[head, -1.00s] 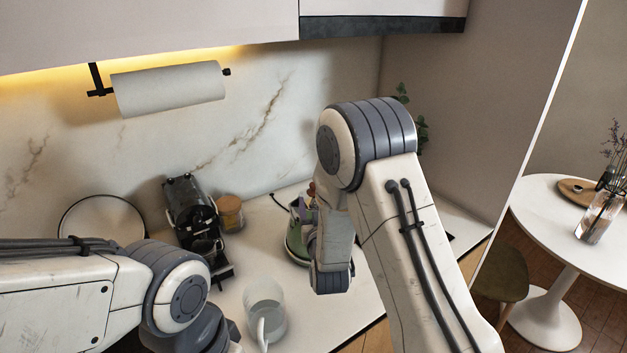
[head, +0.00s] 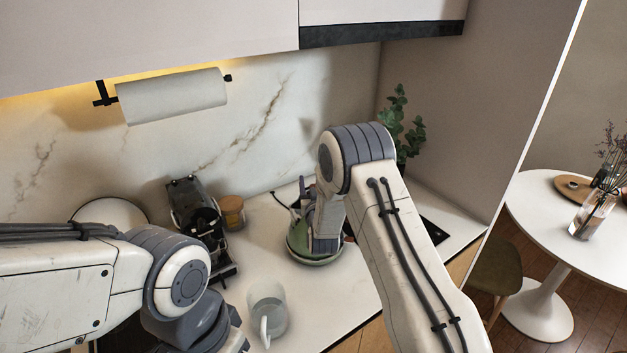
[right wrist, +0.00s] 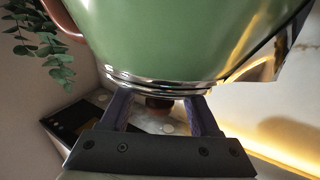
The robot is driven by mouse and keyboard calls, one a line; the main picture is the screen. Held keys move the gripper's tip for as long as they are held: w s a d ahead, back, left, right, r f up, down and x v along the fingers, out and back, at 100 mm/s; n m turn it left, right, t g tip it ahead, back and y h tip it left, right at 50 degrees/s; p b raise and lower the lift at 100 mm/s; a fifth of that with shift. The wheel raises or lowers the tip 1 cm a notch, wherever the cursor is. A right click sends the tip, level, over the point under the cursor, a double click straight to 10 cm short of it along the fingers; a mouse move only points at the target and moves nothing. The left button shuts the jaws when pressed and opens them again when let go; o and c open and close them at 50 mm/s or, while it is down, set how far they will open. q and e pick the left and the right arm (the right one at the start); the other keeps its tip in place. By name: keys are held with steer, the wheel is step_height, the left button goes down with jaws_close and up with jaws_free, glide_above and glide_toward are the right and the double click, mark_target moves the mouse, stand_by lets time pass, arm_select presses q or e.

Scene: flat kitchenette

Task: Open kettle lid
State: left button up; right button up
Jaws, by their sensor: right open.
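The green kettle (head: 318,260) stands on the counter, mostly hidden behind my right arm in the head view. In the right wrist view the green kettle (right wrist: 190,40) fills the top, with a shiny metal rim along its edge. My right gripper (right wrist: 158,103) is open, its two dark purple fingers apart and close by that rim. A small dark brown knob (right wrist: 158,103) shows between the fingers; I cannot tell whether they touch it. My left arm enters the head view at lower left; its gripper is out of the picture.
A clear glass pitcher (head: 267,312) stands in front of the kettle. A black coffee machine (head: 200,220) and a jar with an orange-brown top (head: 232,211) stand to the left. A plant (head: 400,125) stands in the right corner. Counter between pitcher and kettle is clear.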

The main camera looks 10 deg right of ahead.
jaws_close()
stand_by(1.4)
